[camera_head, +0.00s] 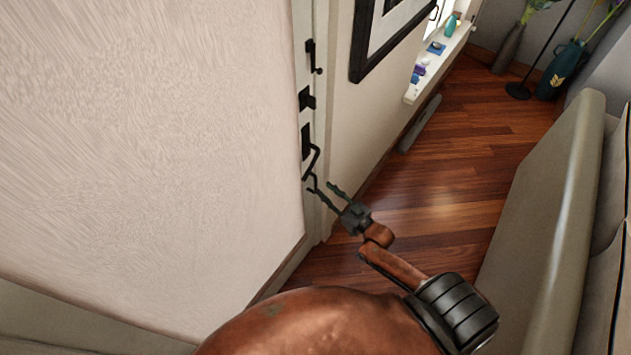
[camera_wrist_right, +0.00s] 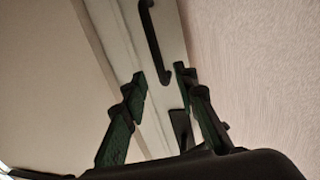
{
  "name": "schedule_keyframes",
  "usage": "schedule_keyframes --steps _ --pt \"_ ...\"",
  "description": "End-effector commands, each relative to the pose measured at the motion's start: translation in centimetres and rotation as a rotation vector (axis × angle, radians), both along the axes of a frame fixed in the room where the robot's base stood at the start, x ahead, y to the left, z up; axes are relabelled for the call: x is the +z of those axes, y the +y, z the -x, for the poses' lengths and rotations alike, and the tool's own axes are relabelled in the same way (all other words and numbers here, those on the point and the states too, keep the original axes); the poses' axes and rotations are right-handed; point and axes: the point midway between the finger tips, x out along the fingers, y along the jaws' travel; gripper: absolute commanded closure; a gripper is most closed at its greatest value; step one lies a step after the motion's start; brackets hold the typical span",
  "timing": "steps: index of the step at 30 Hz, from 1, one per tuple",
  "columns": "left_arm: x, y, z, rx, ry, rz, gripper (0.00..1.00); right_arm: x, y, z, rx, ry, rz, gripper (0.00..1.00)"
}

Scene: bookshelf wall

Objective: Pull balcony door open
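The balcony door appears as a large cream textured panel (camera_head: 150,140) with a pale edge strip carrying black hardware, on the left of the head view. A black bent lever handle (camera_head: 315,160) sits low on that strip; what looks like the same handle shows in the wrist view (camera_wrist_right: 149,42). My right gripper (camera_head: 321,187) is open just below and beside the handle. In the wrist view its two dark green fingers (camera_wrist_right: 160,75) are spread, with the handle's lower end between the tips in the picture. Contact cannot be told. My left gripper is not in view.
A wall with a black-framed picture (camera_head: 390,30) and a white sill (camera_head: 440,60) stands right of the door. A grey-beige sofa (camera_head: 545,210) borders the right side. Open wooden floor (camera_head: 440,170) lies between. Vases (camera_head: 562,72) stand at the back.

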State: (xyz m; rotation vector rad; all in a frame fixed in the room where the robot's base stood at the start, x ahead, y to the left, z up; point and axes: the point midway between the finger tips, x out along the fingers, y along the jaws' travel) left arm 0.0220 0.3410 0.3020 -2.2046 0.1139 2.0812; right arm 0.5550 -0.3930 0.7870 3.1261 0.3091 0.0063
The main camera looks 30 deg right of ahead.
Motion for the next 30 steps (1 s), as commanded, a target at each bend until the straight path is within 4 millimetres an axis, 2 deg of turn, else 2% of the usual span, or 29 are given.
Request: schedule_keyframes --steps 6,12,24,30 --pt "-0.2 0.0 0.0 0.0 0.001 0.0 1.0 -0.1 0.7 -3.5 0.0 0.0 0.001 0.73" --pt "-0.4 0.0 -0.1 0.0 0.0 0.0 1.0 -0.1 1.2 -5.9 -0.001 0.002 0.001 0.73" --pt "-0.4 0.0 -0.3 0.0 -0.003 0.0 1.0 -0.1 1.3 -6.5 -0.001 0.003 0.002 0.74" --pt "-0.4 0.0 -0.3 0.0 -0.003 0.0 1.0 -0.1 1.3 -6.5 -0.001 0.003 0.002 0.88"
